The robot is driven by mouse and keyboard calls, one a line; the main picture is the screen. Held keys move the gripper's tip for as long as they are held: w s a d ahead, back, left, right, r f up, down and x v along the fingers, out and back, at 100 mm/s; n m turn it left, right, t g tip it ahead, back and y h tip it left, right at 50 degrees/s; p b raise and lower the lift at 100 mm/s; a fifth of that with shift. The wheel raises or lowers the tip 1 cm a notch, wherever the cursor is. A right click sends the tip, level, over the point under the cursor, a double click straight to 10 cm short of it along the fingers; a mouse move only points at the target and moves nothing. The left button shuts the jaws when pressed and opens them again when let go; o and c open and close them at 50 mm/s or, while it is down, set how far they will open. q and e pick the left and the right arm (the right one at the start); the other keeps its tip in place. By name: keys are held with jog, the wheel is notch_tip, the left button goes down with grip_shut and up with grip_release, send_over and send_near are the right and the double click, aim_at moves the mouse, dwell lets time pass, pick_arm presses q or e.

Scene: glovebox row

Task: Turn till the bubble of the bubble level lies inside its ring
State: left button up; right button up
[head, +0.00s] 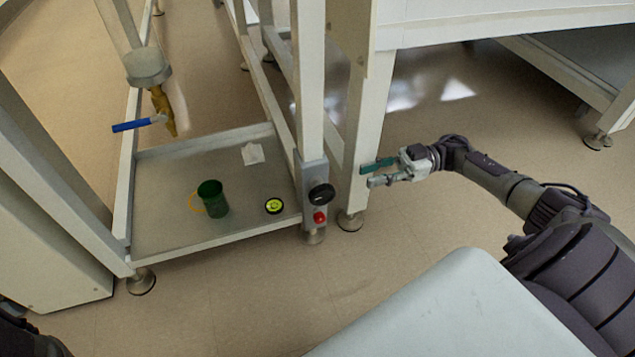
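The bubble level (274,205) is a small black disc with a yellow-green face, lying on the grey lower shelf (165,232) of the frame. Its bubble and ring are too small to tell apart. A black knob (321,194) sits on a grey plate on the frame's front right post, to the right of the level. My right gripper (367,174) is right of the knob and a little higher in the picture, apart from it. Its fingers are open and point left, with nothing between them. My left gripper is not in view.
A red button (319,217) is just below the knob. A green cup (212,199) and a white scrap (252,154) are on the shelf. A brass valve with a blue handle (138,124) hangs above. A white bench leg (362,140) stands close behind my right gripper.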

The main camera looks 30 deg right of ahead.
aim_at(331, 186)
jog(key=b+x, duration=0.4)
jog(key=x, duration=0.8)
jog(key=shift+b, duration=0.35)
grip_shut()
